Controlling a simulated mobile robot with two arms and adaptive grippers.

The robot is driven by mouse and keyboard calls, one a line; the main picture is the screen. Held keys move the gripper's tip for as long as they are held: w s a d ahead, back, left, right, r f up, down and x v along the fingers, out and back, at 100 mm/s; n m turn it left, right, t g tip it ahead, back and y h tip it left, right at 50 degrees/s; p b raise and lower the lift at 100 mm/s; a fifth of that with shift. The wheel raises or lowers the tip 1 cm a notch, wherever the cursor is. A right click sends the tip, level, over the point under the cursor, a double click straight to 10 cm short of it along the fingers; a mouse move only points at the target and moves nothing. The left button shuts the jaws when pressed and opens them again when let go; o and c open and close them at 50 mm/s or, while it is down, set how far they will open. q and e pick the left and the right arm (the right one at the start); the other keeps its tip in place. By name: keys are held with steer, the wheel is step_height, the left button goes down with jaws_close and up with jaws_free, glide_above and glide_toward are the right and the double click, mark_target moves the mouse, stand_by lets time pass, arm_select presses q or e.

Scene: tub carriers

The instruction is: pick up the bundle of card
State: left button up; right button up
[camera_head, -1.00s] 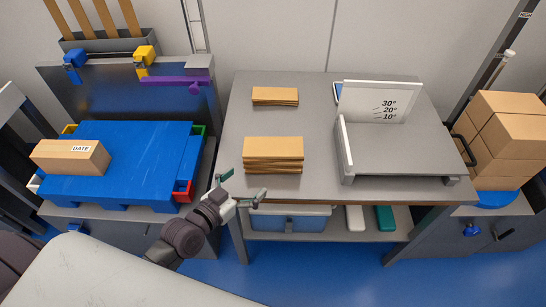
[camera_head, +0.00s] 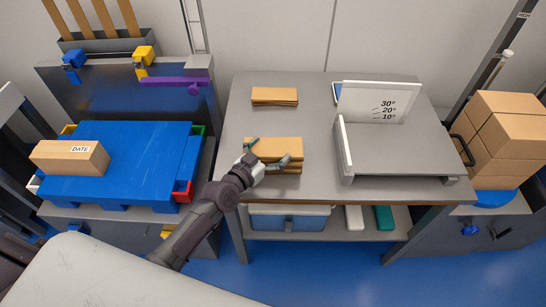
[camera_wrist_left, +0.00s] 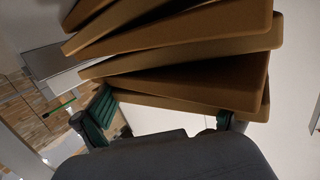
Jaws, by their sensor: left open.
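Two stacks of brown card lie on the grey table. The nearer, thicker stack (camera_head: 285,147) is partly hidden behind my left gripper (camera_head: 267,154). The smaller stack (camera_head: 275,96) lies farther back. My left gripper is open, with its green-padded fingers spread at the front of the nearer stack. In the left wrist view, the layered card (camera_wrist_left: 185,60) fills the upper middle, just beyond the open fingers (camera_wrist_left: 160,118). I cannot tell whether a finger touches it. My right gripper is not in view.
A grey angled stand (camera_head: 395,150) with degree marks is on the right of the table (camera_head: 320,185). A blue platform (camera_head: 130,170) with a box (camera_head: 70,157) labelled DATE stands left. Brown boxes (camera_head: 508,135) are stacked far right. Bins sit on the lower shelf.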

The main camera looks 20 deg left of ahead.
arm_select(q)
steer(key=shift+w+d+f, duration=0.15)
steer(key=shift+w+d, duration=0.05)
steer(key=shift+w, duration=0.35)
steer(key=c, duration=1.1)
